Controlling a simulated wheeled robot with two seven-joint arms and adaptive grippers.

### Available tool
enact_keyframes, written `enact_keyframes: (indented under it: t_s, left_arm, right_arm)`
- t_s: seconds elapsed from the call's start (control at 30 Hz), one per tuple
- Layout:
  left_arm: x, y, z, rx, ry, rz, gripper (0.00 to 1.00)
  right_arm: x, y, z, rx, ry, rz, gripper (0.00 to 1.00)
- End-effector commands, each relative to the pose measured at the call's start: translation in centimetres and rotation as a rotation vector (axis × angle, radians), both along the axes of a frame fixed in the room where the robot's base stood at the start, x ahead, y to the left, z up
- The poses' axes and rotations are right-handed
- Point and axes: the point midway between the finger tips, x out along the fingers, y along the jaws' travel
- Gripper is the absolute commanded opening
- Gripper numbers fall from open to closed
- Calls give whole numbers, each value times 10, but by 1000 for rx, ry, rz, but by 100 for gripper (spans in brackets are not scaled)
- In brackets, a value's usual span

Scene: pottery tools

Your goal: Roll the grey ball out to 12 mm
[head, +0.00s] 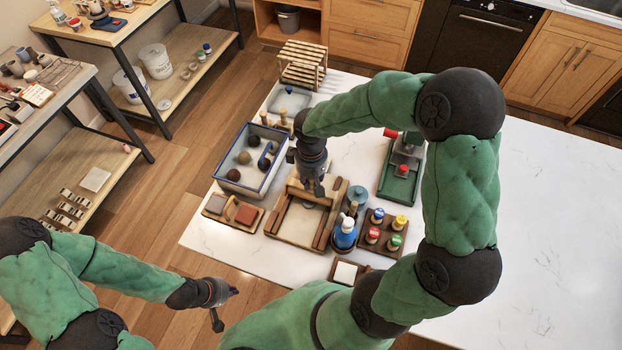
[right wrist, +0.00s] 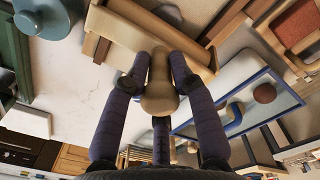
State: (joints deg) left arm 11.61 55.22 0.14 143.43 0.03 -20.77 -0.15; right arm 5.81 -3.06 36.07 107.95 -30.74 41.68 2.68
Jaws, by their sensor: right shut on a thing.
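My right gripper (head: 318,188) is above the wooden rolling board (head: 296,232), which has a pale middle and darker side strips. In the right wrist view its fingers (right wrist: 158,68) are shut on a tan wooden handle (right wrist: 158,100). A tan cylinder (right wrist: 135,33) lies just beyond, apparently the roller on that handle. A small grey patch shows on the board under the gripper, but I cannot tell whether it is clay. The blue-rimmed tray (head: 229,187) holds several balls, one greyish (head: 244,157). My left gripper (head: 229,306) is open and empty, off the table's left edge.
A blue bottle (head: 344,234) and a rack of colored jars (head: 385,229) stand close on the right. A green-based press (head: 400,180) stands further right. The right part of the white table (head: 545,220) is clear.

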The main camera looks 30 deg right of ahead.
Motion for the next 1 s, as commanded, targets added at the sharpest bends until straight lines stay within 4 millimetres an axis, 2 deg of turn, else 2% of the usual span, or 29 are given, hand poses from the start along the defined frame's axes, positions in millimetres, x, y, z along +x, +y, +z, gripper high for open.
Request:
enact_keyframes:
  t_s: [0.23,1.0]
  left_arm:
    - [0,0,-4,0,0,0,0]
    - [0,0,-9,0,0,0,0]
  right_arm:
    - [-7,10,-1,-1,-3,0,0]
    - [-14,15,-8,1,1,0,0]
